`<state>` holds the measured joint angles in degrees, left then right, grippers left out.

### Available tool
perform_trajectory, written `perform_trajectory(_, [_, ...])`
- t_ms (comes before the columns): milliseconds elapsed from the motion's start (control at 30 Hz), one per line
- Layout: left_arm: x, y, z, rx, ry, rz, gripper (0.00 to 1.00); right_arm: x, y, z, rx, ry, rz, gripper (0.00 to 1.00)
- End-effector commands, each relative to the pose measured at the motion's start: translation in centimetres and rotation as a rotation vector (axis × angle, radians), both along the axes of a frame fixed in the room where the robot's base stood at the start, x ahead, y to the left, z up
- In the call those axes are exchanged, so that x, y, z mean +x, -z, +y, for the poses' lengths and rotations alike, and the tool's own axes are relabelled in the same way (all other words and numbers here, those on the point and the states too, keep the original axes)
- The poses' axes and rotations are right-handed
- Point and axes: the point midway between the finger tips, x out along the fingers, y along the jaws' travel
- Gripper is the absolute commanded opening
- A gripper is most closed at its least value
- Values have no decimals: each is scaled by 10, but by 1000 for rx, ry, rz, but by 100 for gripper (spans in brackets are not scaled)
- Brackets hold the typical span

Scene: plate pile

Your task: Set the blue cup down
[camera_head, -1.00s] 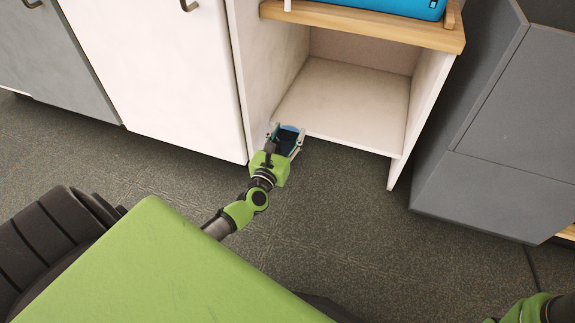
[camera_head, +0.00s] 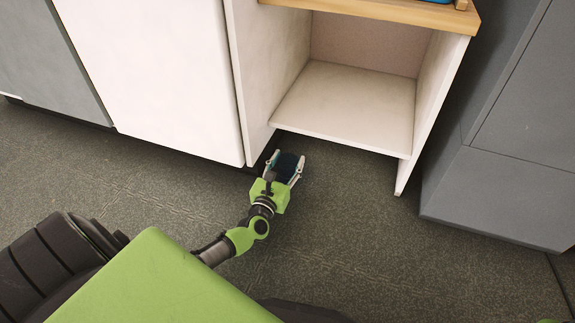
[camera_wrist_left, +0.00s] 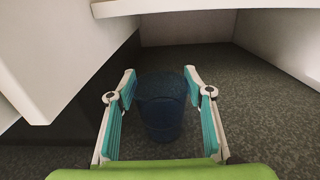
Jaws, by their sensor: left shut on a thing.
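The blue cup (camera_head: 288,166) is dark, see-through blue and sits between the fingers of my left gripper (camera_head: 286,158). The gripper is shut on it, in front of the white open cabinet's lower left corner. In the left wrist view the cup (camera_wrist_left: 162,112) looks upright between the teal-padded fingers of my left gripper (camera_wrist_left: 160,74), over the dark floor. I cannot tell whether its base touches the floor. My right gripper is out of view; only a sliver of green shows at the bottom right of the head view.
The open cabinet's bottom board (camera_head: 345,108) is bare and stands above the floor. White cabinet doors (camera_head: 165,75) are to the left, a grey cabinet (camera_head: 500,190) to the right. The dark carpet (camera_head: 350,230) before the open cabinet is clear. The wrist view shows the board (camera_wrist_left: 195,6) overhead.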

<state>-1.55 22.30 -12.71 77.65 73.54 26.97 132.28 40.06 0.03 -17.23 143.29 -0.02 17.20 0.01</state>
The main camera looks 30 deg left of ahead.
Motion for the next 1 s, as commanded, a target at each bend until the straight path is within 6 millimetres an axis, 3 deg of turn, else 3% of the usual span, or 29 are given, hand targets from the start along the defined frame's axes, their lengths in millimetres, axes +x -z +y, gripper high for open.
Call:
perform_trajectory(267, [0, 0, 0, 1, 0, -1, 26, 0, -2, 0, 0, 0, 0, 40])
perform_trajectory(300, [0, 1, 0, 1, 0, -1, 50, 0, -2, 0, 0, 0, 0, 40])
perform_trajectory(367, [0, 1, 0, 0, 0, -1, 64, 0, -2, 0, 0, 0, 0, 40])
perform_trajectory(767, [0, -1, 0, 0, 0, -1, 64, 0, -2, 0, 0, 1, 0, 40])
perform_trajectory(1000, [-38, -5, -9, 1, 2, 5, 64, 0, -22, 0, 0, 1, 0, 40])
